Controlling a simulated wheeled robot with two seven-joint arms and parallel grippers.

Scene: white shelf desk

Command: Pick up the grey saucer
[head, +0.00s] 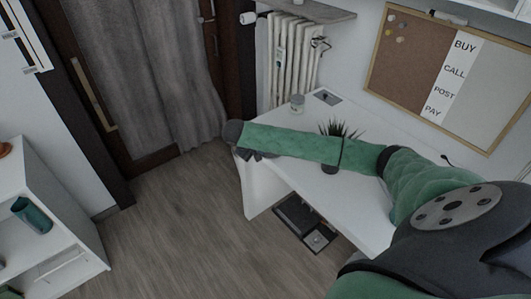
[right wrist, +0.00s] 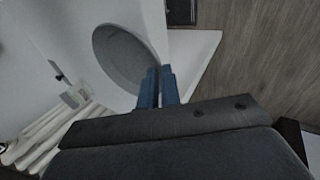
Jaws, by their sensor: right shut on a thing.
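The grey saucer (right wrist: 118,56) shows in the right wrist view as a round grey dish over the white desk. Its near rim is at the blue fingertips of my right gripper (right wrist: 160,82), which is shut on it. I cannot tell whether the saucer touches the desk. In the head view my right arm reaches across the desk, with the right gripper (head: 254,154) at the desk's left end. The saucer cannot be made out there. My left gripper is not in view.
A radiator (head: 291,58) stands behind. A white shelf (head: 75,225) is at left. The floor (head: 185,235) between is clear.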

